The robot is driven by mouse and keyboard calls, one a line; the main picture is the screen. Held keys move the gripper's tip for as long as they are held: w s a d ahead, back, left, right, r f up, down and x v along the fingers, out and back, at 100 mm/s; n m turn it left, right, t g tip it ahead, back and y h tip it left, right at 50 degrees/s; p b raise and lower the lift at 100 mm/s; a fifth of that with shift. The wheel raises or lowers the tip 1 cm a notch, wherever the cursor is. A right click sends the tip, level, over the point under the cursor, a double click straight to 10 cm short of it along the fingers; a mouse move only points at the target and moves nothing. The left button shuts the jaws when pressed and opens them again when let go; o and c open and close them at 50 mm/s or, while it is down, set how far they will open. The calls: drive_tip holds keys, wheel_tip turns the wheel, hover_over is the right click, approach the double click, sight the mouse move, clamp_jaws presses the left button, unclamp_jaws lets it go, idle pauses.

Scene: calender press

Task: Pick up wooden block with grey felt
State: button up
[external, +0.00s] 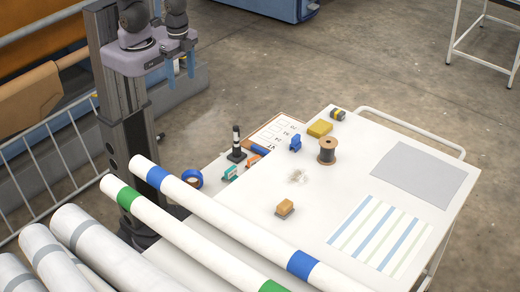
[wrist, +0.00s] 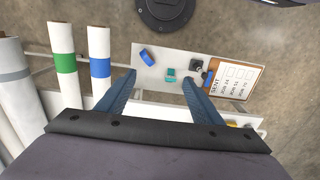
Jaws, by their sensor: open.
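The wooden block with grey felt (external: 285,207) sits on the white table top, left of the striped sheet; its tan wood is on top and a grey layer shows at its base. I cannot make it out in the wrist view. My gripper (external: 180,80) is high up beside the dark column, well away from the block and above table height. Its blue fingers are apart with nothing between them, as the wrist view (wrist: 160,92) also shows.
Long white rolls (external: 215,215) with blue and green bands lie in front of the table (external: 400,140). Near the block are a wire spool (external: 327,150), a yellow sponge (external: 320,129), a blue clamp-like item (external: 295,143) and a clear crumpled item (external: 298,176). A clipboard (wrist: 230,81) lies at the table's far left.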

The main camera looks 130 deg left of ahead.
drive_tip(key=shift+o, duration=0.5)
drive_tip(key=t+b, duration=1.3)
drive_tip(key=b, duration=1)
approach(282, 206)
drive_tip(key=f, duration=0.2)
drive_tip(key=w+f, duration=0.1)
drive_tip(key=shift+w+a, duration=0.15)
drive_tip(key=shift+a, duration=0.2)
drive_tip(key=shift+w+t, duration=0.3)
drive_tip(key=shift+w, duration=0.15)
drive_tip(key=shift+x, duration=0.95)
drive_tip(key=shift+w, duration=0.1)
drive_tip(key=shift+p+x, duration=0.6)
drive_tip(key=shift+x, duration=1.9)
drive_tip(key=shift+r, duration=0.15)
